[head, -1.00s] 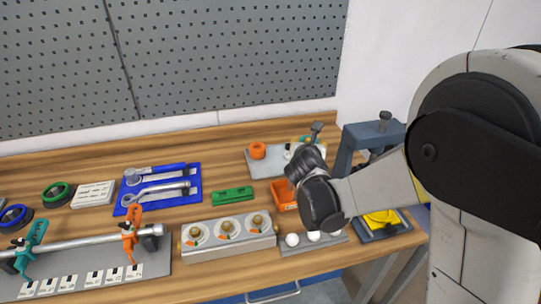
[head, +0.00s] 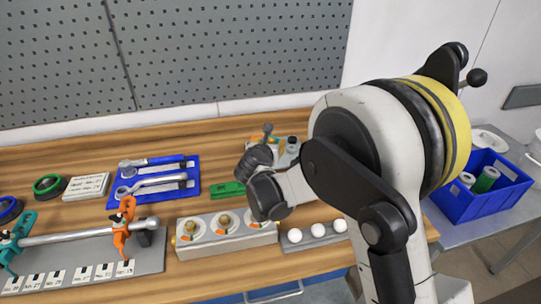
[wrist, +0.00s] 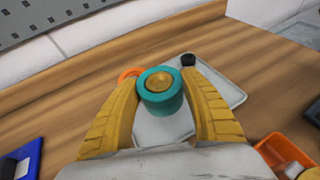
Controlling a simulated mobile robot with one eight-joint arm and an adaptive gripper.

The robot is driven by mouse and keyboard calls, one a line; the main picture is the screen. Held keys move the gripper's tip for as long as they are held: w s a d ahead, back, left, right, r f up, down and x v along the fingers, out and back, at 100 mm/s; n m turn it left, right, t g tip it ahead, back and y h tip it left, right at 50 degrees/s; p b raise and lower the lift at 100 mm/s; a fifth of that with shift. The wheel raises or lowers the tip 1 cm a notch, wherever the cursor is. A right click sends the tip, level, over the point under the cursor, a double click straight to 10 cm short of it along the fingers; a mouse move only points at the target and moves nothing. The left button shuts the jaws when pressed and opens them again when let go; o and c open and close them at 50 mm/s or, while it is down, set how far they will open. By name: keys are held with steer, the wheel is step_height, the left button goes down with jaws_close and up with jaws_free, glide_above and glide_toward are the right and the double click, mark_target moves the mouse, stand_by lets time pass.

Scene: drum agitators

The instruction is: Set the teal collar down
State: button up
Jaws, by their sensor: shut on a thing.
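The teal collar (wrist: 165,103) is between the two yellow fingers of my gripper (wrist: 162,82) in the wrist view, which is shut on it. A brass-coloured round centre shows in its top. It is in front of the light grey tray (wrist: 228,82); I cannot tell whether it touches the tray. An orange ring (wrist: 128,74) shows just behind the collar to the left. In the head view my gripper (head: 258,158) is over the back of the bench, and its fingers and the collar are hard to make out.
A black knob (wrist: 188,60) stands at the tray's far side. An orange bin (wrist: 284,150) is at lower right. In the head view, a grey three-knob box (head: 222,236), a white-ball holder (head: 318,241) and a blue wrench mat (head: 112,196) are nearby. The pegboard (head: 230,55) stands behind.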

steer(key=shift+f+b, duration=0.8)
steer(key=shift+f, duration=1)
steer(key=shift+f, duration=0.15)
steer(key=o, duration=1.4)
steer(key=shift+c, duration=0.2)
steer(key=shift+s+r, duration=0.1)
steer(key=shift+r, duration=0.2)
steer(key=p+v, duration=0.3)
steer(key=v, duration=0.8)
steer(key=shift+s+p, duration=0.3)
steer(key=shift+s, duration=0.1)
